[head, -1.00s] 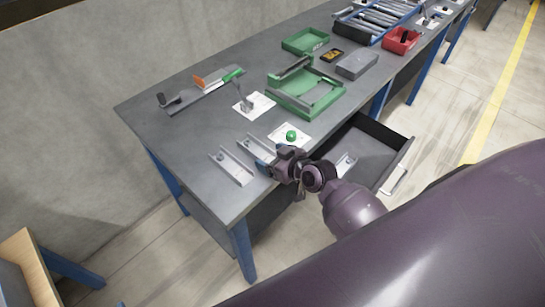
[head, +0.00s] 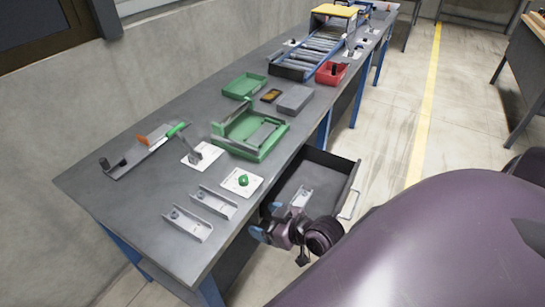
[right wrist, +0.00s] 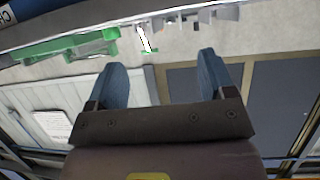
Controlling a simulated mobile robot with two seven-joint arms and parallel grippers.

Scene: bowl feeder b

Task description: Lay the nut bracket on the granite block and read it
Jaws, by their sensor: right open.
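Two grey channel-shaped brackets, each with a small round part like a nut, lie on the bench's near end: one (head: 187,224) nearer and one (head: 214,202) just behind it. A third, similar bracket (head: 300,197) lies in the open drawer. I cannot tell which is the task's nut bracket. A plain grey block (head: 294,100), probably the granite block, sits farther along the bench with nothing on it. My right gripper (head: 261,223) is open and empty, beside the bench's front edge near the drawer. The right wrist view shows its two blue fingers (right wrist: 161,72) apart. My left gripper is out of view.
The drawer (head: 347,190) stands pulled out beside my right gripper. A green tray-like fixture (head: 273,143), a green bin (head: 244,86), a red bin (head: 331,74) and a small dark-yellow device (head: 271,96) are on the bench (head: 140,208). A green knob (head: 243,180) sits on a white card.

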